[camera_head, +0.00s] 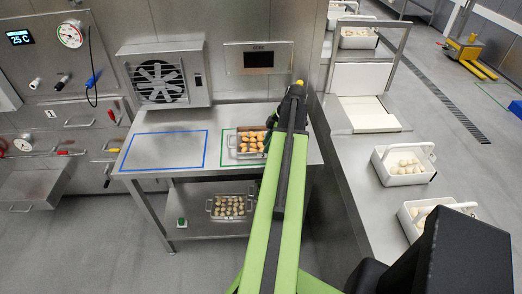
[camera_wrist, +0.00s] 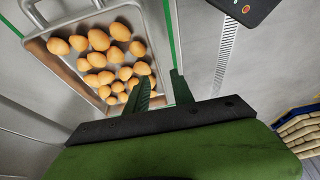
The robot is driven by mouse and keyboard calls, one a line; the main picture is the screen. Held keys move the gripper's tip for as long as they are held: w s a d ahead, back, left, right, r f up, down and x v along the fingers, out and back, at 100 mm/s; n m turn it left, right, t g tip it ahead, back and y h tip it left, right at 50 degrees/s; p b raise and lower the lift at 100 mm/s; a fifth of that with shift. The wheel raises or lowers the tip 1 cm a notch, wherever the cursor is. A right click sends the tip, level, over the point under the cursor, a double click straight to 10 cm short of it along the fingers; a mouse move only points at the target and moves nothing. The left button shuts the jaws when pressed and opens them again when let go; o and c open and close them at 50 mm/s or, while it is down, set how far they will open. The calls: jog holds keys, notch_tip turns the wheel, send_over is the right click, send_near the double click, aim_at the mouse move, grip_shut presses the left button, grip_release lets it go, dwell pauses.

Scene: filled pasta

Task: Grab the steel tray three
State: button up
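A steel tray (camera_head: 233,153) of golden-brown round pieces sits on the table within a green outline; I see no number on it. It fills the upper left of the wrist view (camera_wrist: 155,32), with a wire handle at its far left corner. My gripper (camera_wrist: 161,92) is open at the tray's near right wall. Its left finger is over the tray's inside beside the pieces, and its right finger is outside the wall. I cannot tell whether either finger touches. In the head view my arm hides the tray's right end and most of my gripper (camera_head: 273,122).
A second steel tray (camera_head: 211,212) with paler pieces is on the shelf below. A blue outline (camera_head: 165,150) on the tabletop is empty. White trays (camera_head: 378,165) of pale balls stand on the right counter (camera_head: 345,175). A fan unit (camera_head: 163,80) stands behind the table.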

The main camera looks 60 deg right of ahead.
jog(key=b+x, duration=0.5)
jog(key=shift+s+d+f, duration=0.1)
jog(key=shift+s+f, duration=0.05)
jog(key=shift+f, duration=0.1)
jog(key=shift+r, duration=0.2)
grip_shut()
dwell(0.9)
